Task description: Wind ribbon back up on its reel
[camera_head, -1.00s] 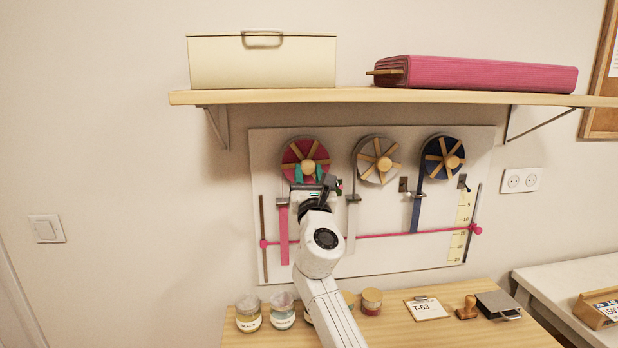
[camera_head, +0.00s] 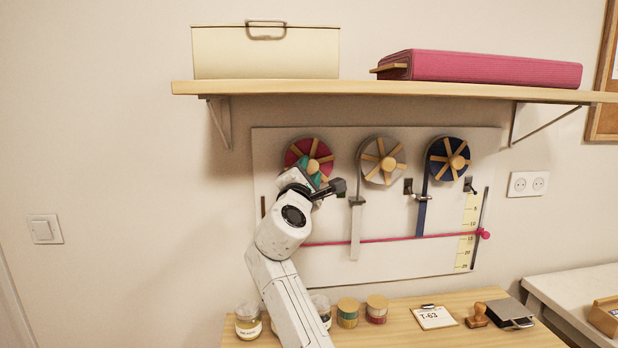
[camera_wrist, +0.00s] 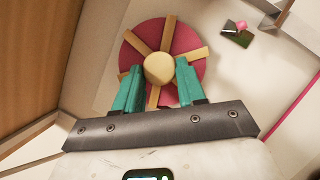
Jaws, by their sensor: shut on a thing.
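The red reel (camera_head: 297,153) with wooden spokes is at the upper left of the pale wall board (camera_head: 470,150). It also fills the upper middle of the wrist view (camera_wrist: 200,68). My gripper (camera_wrist: 156,72) has its teal fingers on either side of the reel's round wooden hub (camera_wrist: 158,68), shut on it. In the head view my gripper (camera_head: 313,170) is at the reel's lower part, and my arm covers the board below, hiding the red ribbon. A white reel (camera_head: 370,158) and a blue reel (camera_head: 436,170) hang to the right, each with ribbon hanging down.
A pink horizontal line (camera_head: 390,239) crosses the board to a pink knob (camera_head: 484,234) beside a yellow scale (camera_head: 467,220). A shelf (camera_head: 400,91) above holds a cream box (camera_head: 265,55) and a pink fabric roll (camera_head: 490,70). Jars, spools and a stamp (camera_head: 477,314) stand on the table (camera_head: 385,335).

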